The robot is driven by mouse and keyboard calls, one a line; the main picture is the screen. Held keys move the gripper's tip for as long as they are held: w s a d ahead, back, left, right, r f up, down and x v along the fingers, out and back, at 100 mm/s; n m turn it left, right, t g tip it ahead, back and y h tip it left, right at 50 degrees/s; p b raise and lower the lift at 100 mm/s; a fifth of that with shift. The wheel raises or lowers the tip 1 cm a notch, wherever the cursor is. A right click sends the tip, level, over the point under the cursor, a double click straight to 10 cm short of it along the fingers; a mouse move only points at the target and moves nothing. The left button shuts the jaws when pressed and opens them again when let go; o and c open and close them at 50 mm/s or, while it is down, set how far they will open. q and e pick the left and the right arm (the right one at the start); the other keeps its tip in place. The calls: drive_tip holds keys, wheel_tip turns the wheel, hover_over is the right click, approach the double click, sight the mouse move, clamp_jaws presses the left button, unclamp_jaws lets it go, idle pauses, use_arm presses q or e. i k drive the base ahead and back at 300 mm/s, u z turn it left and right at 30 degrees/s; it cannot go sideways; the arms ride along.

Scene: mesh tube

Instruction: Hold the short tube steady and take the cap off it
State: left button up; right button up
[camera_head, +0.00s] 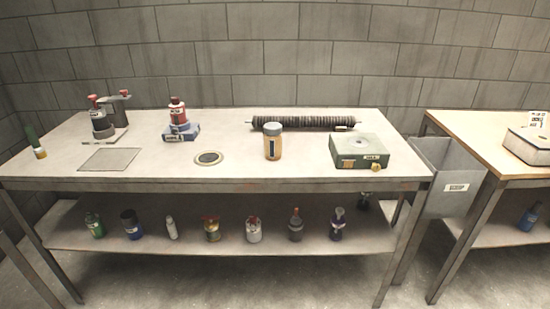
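The short tube (272,148) stands upright on the grey table, right of the middle. It has a tan-orange body with a dark label on the front. A grey-blue cap (272,128) sits on its top. Nothing touches the tube. Neither of my grippers shows in the head view, so I cannot see whether they are open or shut.
Behind the tube lies a long black ribbed roller (305,123). A green box (361,151) stands to its right, a round disc (208,158) lies to its left. A red-capped bottle on a blue base (179,131) stands farther back. The table front (215,175) is clear.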

sight(273, 144)
drive_tip(key=z, duration=0.85)
drive_tip(key=i, duration=1.35)
drive_tip(key=u, duration=0.4)
